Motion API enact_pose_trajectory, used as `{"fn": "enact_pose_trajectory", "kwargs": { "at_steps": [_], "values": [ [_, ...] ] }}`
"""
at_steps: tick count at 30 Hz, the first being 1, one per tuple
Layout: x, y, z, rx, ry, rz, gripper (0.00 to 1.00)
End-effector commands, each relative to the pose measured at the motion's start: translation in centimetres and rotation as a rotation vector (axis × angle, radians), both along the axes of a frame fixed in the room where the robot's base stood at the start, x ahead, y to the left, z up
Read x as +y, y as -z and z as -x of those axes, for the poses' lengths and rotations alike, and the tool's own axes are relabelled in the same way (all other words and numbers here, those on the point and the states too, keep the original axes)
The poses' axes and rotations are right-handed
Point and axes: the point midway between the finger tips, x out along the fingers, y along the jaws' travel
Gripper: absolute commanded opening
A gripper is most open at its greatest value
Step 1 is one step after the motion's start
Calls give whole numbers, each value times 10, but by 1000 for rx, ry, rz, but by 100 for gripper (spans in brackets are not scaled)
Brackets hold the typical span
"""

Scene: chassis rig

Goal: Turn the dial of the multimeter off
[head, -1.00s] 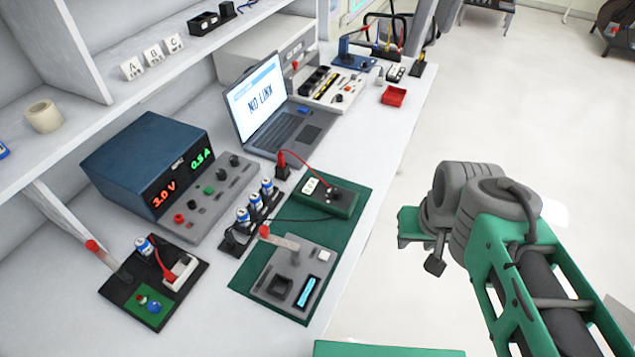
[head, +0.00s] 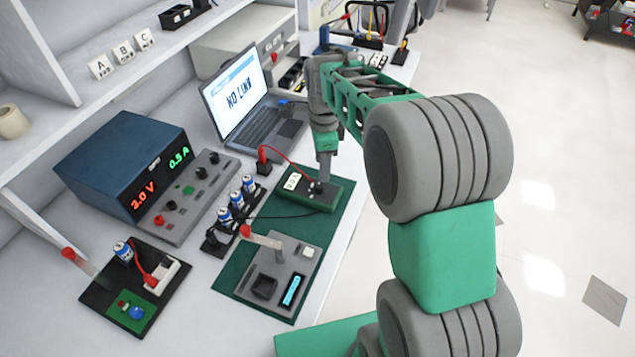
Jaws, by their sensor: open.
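The multimeter (head: 308,200) is a dark green box with a pale display (head: 292,181), lying on the green mat (head: 258,222). Its black dial (head: 315,188) is at the right part of its top face. My gripper (head: 322,178) points down right over the dial end of the multimeter. It is open, and its fingertips are at or just above the dial. The small size of the view hides whether they touch it. The fingers cover part of the dial, so its setting cannot be read.
A red lead runs from the multimeter to a black socket block (head: 264,163). Several upright batteries (head: 236,199) stand left of it. A grey panel (head: 281,266) lies in front, and an open laptop (head: 252,110) stands behind. A blue power supply (head: 125,160) is at left.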

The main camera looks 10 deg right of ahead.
Motion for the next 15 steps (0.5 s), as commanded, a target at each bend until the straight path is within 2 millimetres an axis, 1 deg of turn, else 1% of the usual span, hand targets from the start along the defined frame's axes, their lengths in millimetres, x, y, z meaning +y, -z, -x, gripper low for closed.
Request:
{"fn": "enact_pose_trajectory", "kwargs": {
  "at_steps": [1,3,5,8,10,15],
  "values": [
    [0,11,-11,20,103,-1,49],
    [1,21,-20,35,217,-1,49],
    [1,25,-24,41,272,-1,49],
    [2,34,-26,46,301,0,49],
    [2,44,-25,46,301,0,49],
    [2,78,-24,46,299,0,49]
  ]
}}
